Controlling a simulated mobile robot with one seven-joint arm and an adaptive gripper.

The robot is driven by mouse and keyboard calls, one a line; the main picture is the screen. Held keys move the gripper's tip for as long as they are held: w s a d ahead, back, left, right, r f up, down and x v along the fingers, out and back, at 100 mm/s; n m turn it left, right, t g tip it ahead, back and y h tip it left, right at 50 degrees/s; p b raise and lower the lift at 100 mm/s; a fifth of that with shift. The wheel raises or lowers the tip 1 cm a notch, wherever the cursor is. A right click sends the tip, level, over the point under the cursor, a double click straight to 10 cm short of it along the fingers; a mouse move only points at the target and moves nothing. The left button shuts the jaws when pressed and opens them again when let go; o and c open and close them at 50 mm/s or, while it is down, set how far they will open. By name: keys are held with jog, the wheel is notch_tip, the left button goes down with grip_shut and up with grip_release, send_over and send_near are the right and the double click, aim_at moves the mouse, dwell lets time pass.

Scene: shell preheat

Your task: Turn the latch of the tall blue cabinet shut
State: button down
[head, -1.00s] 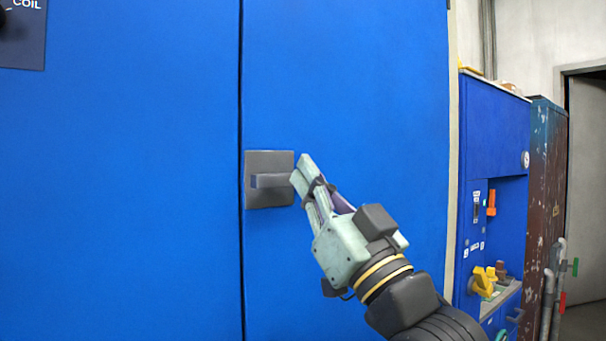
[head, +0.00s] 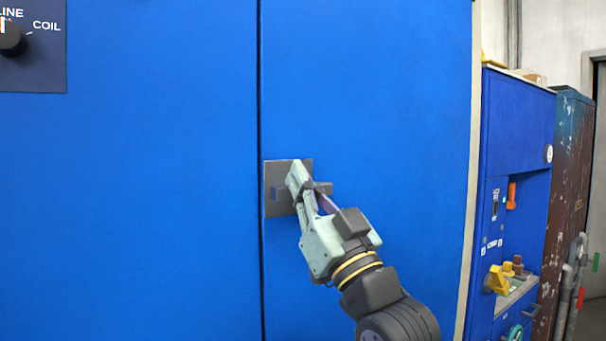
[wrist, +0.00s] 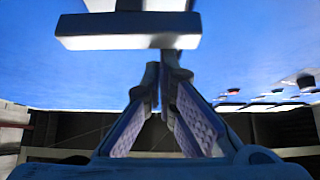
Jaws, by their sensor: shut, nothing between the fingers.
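The tall blue cabinet (head: 365,110) fills most of the head view, with a dark vertical seam between its doors. A grey square latch plate (head: 275,172) sits just right of the seam. Its latch bar (head: 325,187) lies about horizontal, showing on both sides of my fingers. My gripper (head: 296,175) is shut and empty, in front of the plate, hiding the middle of the bar. In the wrist view, the pale latch bar (wrist: 128,30) crosses above my closed fingertips (wrist: 166,68). I cannot tell whether they touch it.
A dark panel with a black knob (head: 12,40) is at the upper left. To the right stand a smaller blue unit (head: 515,120) with a yellow handle (head: 497,280) and a worn rusty cabinet (head: 566,160). The door face around the latch is clear.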

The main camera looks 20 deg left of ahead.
jog(key=shift+f+n, duration=0.1)
jog(key=shift+n, duration=0.2)
jog(key=n+g+y+b, duration=0.1)
jog(key=n+g, duration=0.1)
jog(key=shift+n+y+b, duration=0.3)
jog(key=shift+b, duration=0.05)
